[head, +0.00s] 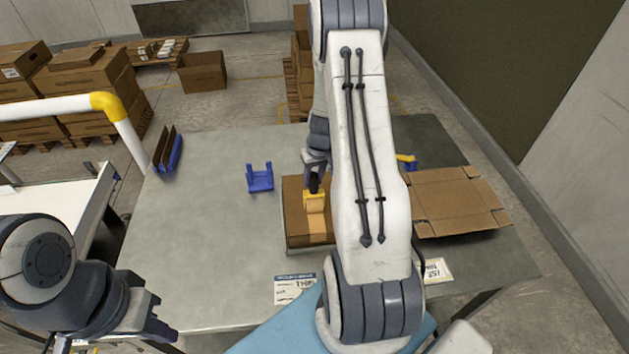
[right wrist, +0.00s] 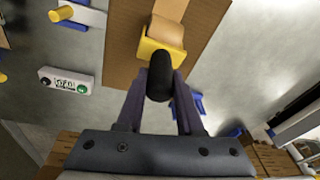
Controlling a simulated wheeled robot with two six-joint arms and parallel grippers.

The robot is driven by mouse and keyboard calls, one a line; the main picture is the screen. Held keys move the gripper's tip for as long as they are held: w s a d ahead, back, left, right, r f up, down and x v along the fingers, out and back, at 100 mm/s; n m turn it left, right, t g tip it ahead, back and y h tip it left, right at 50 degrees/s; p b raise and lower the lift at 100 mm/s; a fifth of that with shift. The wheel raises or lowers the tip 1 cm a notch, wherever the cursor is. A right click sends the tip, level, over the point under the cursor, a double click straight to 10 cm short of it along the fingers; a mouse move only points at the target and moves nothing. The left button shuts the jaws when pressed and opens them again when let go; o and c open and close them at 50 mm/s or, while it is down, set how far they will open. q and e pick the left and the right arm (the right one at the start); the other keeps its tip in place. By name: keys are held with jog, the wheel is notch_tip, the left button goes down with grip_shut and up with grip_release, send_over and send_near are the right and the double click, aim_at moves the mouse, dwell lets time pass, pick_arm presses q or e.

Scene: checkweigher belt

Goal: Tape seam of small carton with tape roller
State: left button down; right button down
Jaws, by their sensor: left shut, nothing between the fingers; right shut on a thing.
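The small carton (head: 294,196) lies on the grey table, partly hidden by my right arm; its brown top also shows in the right wrist view (right wrist: 128,50). The tape roller (head: 314,203) has a yellow frame, seen also in the right wrist view (right wrist: 152,52), and a black handle. My right gripper (head: 316,180) is shut on the handle (right wrist: 161,76), with the roller at the carton's top. A lighter tan strip (head: 318,228) runs along the top from the roller. Whether the roller touches the carton is unclear. My left gripper (head: 160,325) is shut and empty at lower left, away from the carton.
A blue cradle (head: 260,182) stands left of the carton. A flat cardboard piece (head: 455,203) lies at right. A blue rack with brown sheets (head: 170,150) stands at the table's left. A label sheet (head: 293,288) lies near the front. The table's left-middle is clear.

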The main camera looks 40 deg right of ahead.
jog(key=w+d, duration=0.7)
jog(key=w, duration=0.4)
jog(key=shift+b, duration=0.4)
dwell(1.3)
jog(key=shift+w, duration=0.1)
notch_tip(320, 180, up, 7)
jog(key=p, duration=0.4)
dwell(0.4)
jog(key=shift+a, duration=0.1)
